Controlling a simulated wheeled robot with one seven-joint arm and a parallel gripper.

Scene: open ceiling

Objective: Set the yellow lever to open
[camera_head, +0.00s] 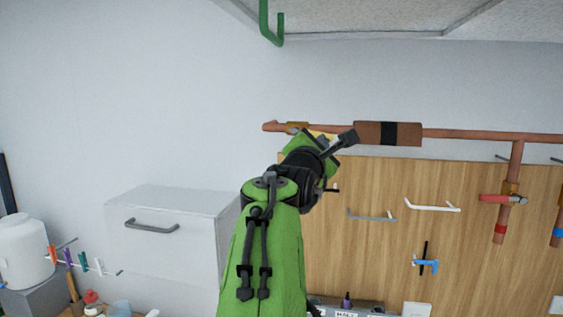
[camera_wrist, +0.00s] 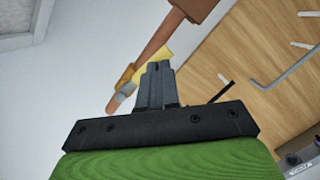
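The yellow lever (camera_wrist: 155,61) shows in the wrist view just beyond my fingertips, beside the copper pipe and its brass valve body (camera_wrist: 126,77). In the head view only a small part of the yellow lever (camera_head: 319,136) shows, next to the brass valve body (camera_head: 297,128); my gripper hides the rest. My gripper (camera_wrist: 157,67) has its two dark fingers close together, pointing at the lever. Its tips overlap the lever in the picture. I cannot tell whether they touch it, and nothing is clearly held between them.
The copper pipe (camera_head: 470,134) runs along the wall, with a brown wrapped section (camera_head: 375,133). A wooden pegboard (camera_head: 380,220) with hooks lies below. A red-handled valve (camera_head: 493,198) is at the right. A white drawer cabinet (camera_head: 165,235) stands left, and a green hook (camera_head: 273,30) hangs above.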

